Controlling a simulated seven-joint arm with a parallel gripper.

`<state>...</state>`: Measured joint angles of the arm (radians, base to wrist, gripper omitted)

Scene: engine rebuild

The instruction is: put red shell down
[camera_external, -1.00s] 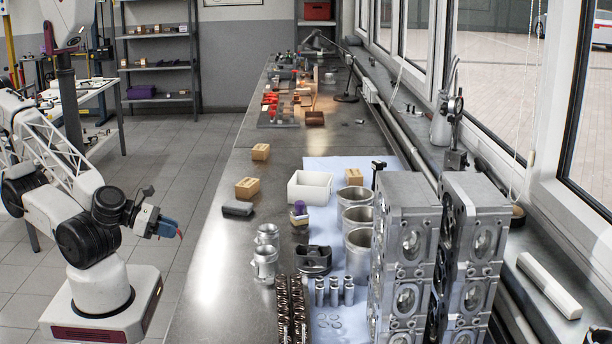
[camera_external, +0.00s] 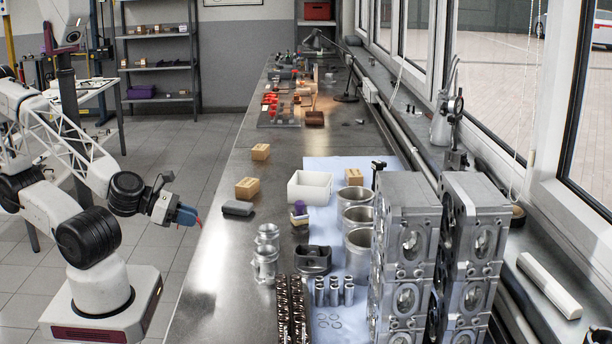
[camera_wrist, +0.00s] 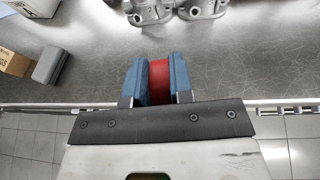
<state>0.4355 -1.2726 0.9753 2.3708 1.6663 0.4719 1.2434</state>
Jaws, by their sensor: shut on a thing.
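My gripper (camera_external: 184,215) has blue fingers and is at the left edge of the workbench, in the external view. In the wrist view my gripper (camera_wrist: 160,80) is shut on the red shell (camera_wrist: 160,82), which sits between the two blue fingers. Only a small red bit of the shell (camera_external: 199,222) shows past the fingertips in the external view. The shell appears held in the air, with the bench edge below it; its exact height is hard to tell.
The metal workbench (camera_external: 218,255) has clear room along its left side.

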